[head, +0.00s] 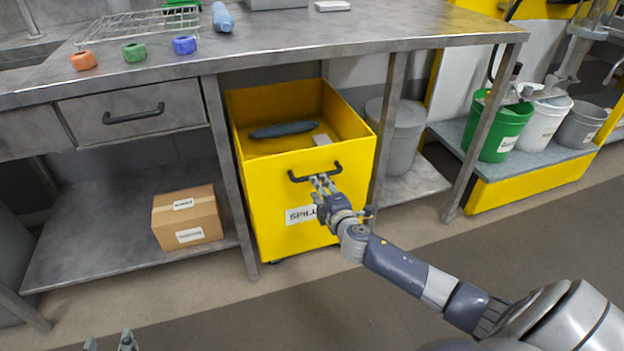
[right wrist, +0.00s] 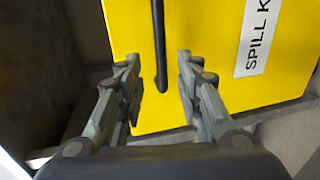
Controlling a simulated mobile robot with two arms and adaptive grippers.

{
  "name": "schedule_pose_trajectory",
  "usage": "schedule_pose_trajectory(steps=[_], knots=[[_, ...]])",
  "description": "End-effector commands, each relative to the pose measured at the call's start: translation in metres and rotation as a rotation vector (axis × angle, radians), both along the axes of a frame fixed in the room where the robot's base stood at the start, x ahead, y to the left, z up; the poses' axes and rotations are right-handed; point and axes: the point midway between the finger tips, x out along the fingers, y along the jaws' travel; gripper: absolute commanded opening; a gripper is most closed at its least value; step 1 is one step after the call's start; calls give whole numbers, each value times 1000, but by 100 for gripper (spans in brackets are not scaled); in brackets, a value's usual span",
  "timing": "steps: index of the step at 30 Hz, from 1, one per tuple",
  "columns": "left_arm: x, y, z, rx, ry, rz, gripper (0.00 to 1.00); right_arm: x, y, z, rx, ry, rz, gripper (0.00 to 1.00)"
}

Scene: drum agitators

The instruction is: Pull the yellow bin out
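The yellow bin (head: 258,188) stands on wheels under the steel table, between two table legs, with a "SPILL" label on its front. Its black handle (head: 301,180) is on the upper front face. My right gripper (head: 325,184) is in front of the bin at the handle. In the right wrist view my right gripper (right wrist: 158,85) is open, with the black handle (right wrist: 159,50) between its two fingers; contact cannot be made out. My left gripper (head: 108,345) shows only its fingertips at the bottom edge, apart from the bin.
The steel table (head: 300,38) has legs close on both sides of the bin. A cardboard box (head: 187,217) sits on the low shelf at left, and a grey barrel (head: 398,135) stands at right. The floor (head: 210,300) in front is clear.

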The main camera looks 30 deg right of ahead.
Motion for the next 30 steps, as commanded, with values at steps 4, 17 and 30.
schedule_pose_trajectory(steps=[4,17,30], knots=[[13,-7,23,-32,-135,-9,40,21,-5,-6,0,-1,-2,33],[25,-20,92,-119,-479,-30,40,65,-16,-16,2,1,-1,33],[24,-22,109,-139,-557,-34,40,73,-18,-17,2,2,-1,33]])
